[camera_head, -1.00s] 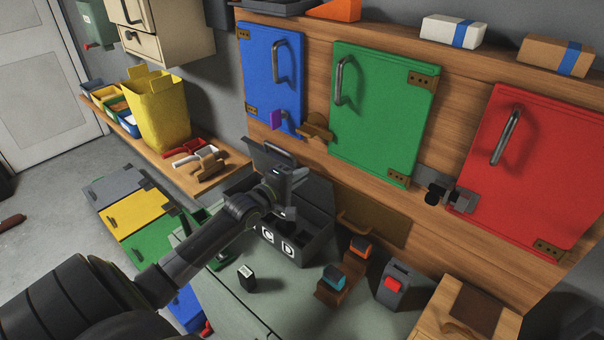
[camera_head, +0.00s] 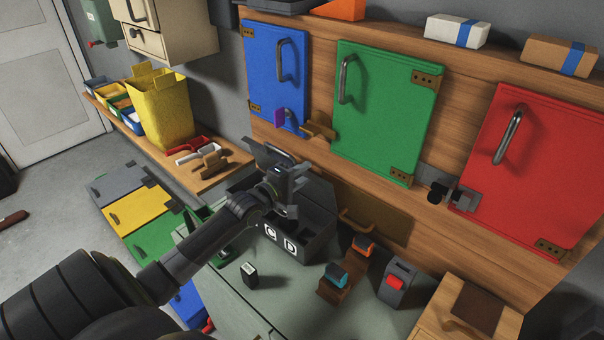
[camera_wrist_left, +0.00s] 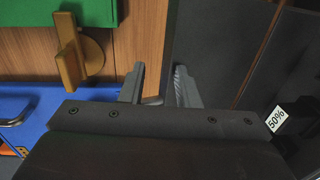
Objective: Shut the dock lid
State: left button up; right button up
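The dock is a dark grey box (camera_head: 318,240) on the bench, with white C and D labels on its front. Its dark lid (camera_head: 257,155) stands raised at the left, with a grey bar handle along its top. My left gripper (camera_head: 297,178) is over the dock, in front of the lid, and hides part of both. In the left wrist view the two fingers (camera_wrist_left: 160,85) are apart. A short grey piece shows low between them; I cannot tell whether it is the lid's handle. A dark panel with a 50% label (camera_wrist_left: 277,118) lies right of the fingers. My right gripper is out of view.
Blue (camera_head: 275,80), green (camera_head: 385,110) and red (camera_head: 530,165) doors are on the wooden wall behind. A small black block (camera_head: 249,274), a brown stepped holder (camera_head: 335,292) and a grey device with a red button (camera_head: 397,285) stand on the bench.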

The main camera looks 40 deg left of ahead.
pick_arm(q)
jog(key=s+r+p, duration=0.3)
jog(key=s+p, duration=0.4)
jog(key=s, duration=0.2)
jog(key=shift+a+p, duration=0.3)
jog(key=shift+a, duration=0.05)
jog(key=shift+w, duration=0.1)
dwell(1.3)
